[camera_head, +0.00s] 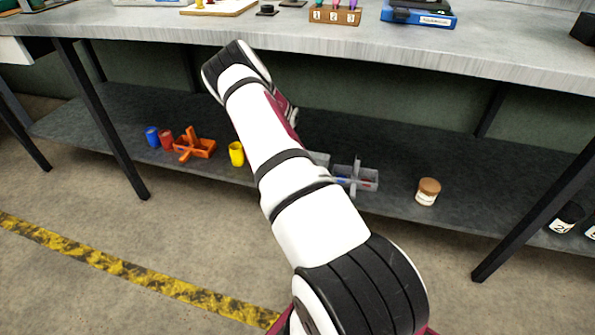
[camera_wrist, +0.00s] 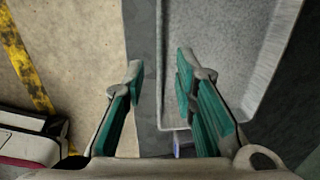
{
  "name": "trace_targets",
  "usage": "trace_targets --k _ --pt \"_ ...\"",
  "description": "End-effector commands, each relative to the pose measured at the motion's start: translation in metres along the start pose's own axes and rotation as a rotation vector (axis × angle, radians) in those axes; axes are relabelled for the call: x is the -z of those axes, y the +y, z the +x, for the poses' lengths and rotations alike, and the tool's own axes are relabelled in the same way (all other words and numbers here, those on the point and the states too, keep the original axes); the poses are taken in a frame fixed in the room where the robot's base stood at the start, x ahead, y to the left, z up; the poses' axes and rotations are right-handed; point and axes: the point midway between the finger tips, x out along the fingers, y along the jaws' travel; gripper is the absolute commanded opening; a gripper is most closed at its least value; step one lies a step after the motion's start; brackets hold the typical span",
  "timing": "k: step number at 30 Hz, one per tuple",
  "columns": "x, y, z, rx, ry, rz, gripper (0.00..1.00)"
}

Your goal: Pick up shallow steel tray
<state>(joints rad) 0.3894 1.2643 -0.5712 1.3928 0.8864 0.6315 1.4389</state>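The shallow steel tray (camera_wrist: 222,45) fills the upper right of the wrist view, grey with a raised rim. My gripper (camera_wrist: 159,66) is open and empty. Its fingers are apart, one on each side of the tray's left rim: the left finger is outside, over the shelf edge, and the right finger overlaps the tray. I cannot tell whether either finger touches it. In the head view my arm hides the gripper and I cannot make out the tray for certain.
The tray is on a dark lower shelf (camera_head: 400,160) under a grey bench (camera_head: 420,50). On the shelf are a yellow cup (camera_head: 236,154), an orange caddy (camera_head: 203,149), a grey divided caddy (camera_head: 367,182) and a lidded jar (camera_head: 428,192). Bench legs stand at both sides.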

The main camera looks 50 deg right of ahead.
Motion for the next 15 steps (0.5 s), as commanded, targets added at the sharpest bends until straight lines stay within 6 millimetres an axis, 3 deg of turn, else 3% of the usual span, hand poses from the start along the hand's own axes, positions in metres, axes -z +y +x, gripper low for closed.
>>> trace_targets --k 8,15 --pt "0.0 0.0 0.016 0.0 0.0 0.0 0.26" --pt "0.001 0.0 0.052 0.0 0.001 -0.001 0.26"
